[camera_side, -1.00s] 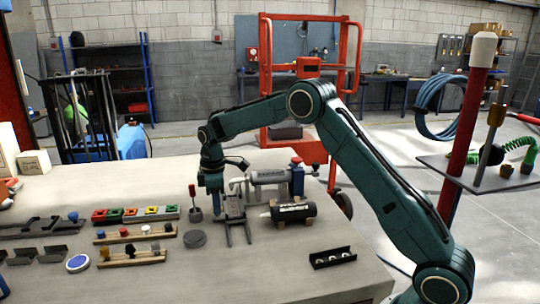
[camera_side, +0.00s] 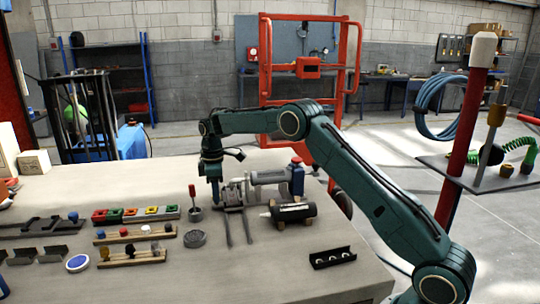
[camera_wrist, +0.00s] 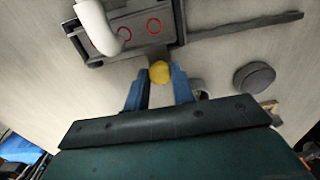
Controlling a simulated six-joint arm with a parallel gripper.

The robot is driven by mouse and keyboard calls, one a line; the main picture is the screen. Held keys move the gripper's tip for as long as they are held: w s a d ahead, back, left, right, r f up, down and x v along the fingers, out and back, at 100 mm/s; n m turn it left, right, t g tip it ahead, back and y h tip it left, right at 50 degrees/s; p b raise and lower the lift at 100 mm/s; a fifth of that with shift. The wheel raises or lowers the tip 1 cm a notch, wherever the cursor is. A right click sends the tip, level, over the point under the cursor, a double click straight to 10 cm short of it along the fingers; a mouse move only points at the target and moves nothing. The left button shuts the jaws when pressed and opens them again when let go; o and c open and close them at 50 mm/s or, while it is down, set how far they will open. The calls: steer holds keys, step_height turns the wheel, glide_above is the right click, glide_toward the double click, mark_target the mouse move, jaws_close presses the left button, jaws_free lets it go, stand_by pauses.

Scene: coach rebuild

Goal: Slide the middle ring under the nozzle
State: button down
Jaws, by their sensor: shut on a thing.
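A dark slide plate (camera_wrist: 140,41) with three red rings lies on the bench in the wrist view. The middle ring (camera_wrist: 123,33) and the left ring (camera_wrist: 94,43) are partly beside or behind the white bent nozzle (camera_wrist: 94,18), whose end hangs over the area between them. The right ring (camera_wrist: 154,26) is clear. My gripper (camera_wrist: 158,76) is shut on the yellow knob (camera_wrist: 160,72) at the plate's near edge. In the side view my gripper (camera_side: 214,200) is low beside the plate, at the far end of two dark rails (camera_side: 247,230).
A grey cylinder (camera_side: 268,177) with a blue, red-topped bracket (camera_side: 297,180) stands behind and right of the slide. A black cylinder (camera_side: 292,212) lies right of the rails. A dark round disc (camera_wrist: 254,77) is nearby.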

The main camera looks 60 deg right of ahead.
steer(key=c, duration=1.2)
jaws_free()
steer(key=shift+o, duration=0.2)
steer(key=shift+r, duration=0.1)
step_height(320, 180, up, 14)
steer(key=shift+a, duration=0.1)
